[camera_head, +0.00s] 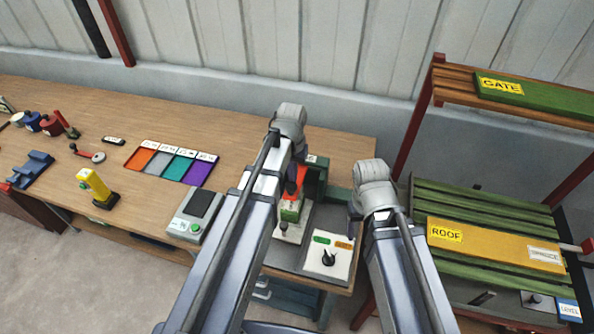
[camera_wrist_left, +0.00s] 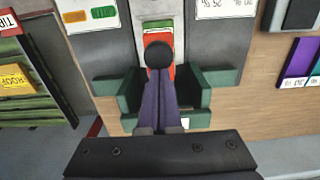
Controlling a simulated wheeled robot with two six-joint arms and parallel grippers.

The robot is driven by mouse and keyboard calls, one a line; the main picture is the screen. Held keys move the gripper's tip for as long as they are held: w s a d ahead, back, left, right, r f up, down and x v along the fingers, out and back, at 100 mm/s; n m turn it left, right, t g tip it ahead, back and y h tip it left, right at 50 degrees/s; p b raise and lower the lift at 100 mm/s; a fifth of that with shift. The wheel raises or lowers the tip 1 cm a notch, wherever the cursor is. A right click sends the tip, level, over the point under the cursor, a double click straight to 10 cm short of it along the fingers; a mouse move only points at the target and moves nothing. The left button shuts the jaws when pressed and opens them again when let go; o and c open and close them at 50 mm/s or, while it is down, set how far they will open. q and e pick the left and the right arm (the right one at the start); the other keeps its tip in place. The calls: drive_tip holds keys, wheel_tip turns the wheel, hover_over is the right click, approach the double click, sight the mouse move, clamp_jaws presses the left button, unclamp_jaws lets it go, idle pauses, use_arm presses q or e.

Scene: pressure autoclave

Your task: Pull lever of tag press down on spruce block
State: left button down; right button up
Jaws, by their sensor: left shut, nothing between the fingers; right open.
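The tag press, with a dark green frame (camera_head: 319,180), stands near the bench's right end, partly hidden behind my left arm. Its red-orange lever (camera_head: 301,174) shows beside my left gripper (camera_head: 290,188). In the left wrist view a round black knob (camera_wrist_left: 158,55) lies at the tips of my left gripper (camera_wrist_left: 159,76). Those fingers are shut together with nothing between them, and contact with the knob cannot be told. A small green-topped piece (camera_head: 291,210) sits low at the press; I cannot tell whether it is the spruce block. My right gripper is hidden behind its own arm.
A grey device (camera_head: 196,214) and colored trays (camera_head: 170,163) lie left. A labelled rack (camera_head: 475,222) stands right. Bench space between the trays and press is clear.

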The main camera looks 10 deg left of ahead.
use_arm(q)
wheel_tip(320, 180, up, 8)
drive_tip(key=p, duration=0.7)
drive_tip(key=shift+p, duration=0.3)
use_arm(e)
wheel_tip(320, 180, up, 8)
use_arm(q)
drive_tip(key=shift+s, duration=0.1)
drive_tip(key=s+d+f+m+b, duration=0.1)
drive_tip(key=s+d+f+b, duration=0.4)
drive_tip(key=s+f+b, duration=0.2)
drive_tip(key=s+d+f+m+y+b, duration=0.1)
drive_tip(key=s+d+f+m+b, duration=0.1)
drive_tip(key=s+d+f+b, duration=0.3)
wheel_tip(320, 180, down, 4)
drive_tip(key=s+b, duration=0.2)
drive_tip(key=b, duration=0.2)
drive_tip(key=shift+d, duration=0.25)
use_arm(e)
wheel_tip(320, 180, down, 16)
use_arm(q)
drive_tip(key=shift+s+r, duration=0.1)
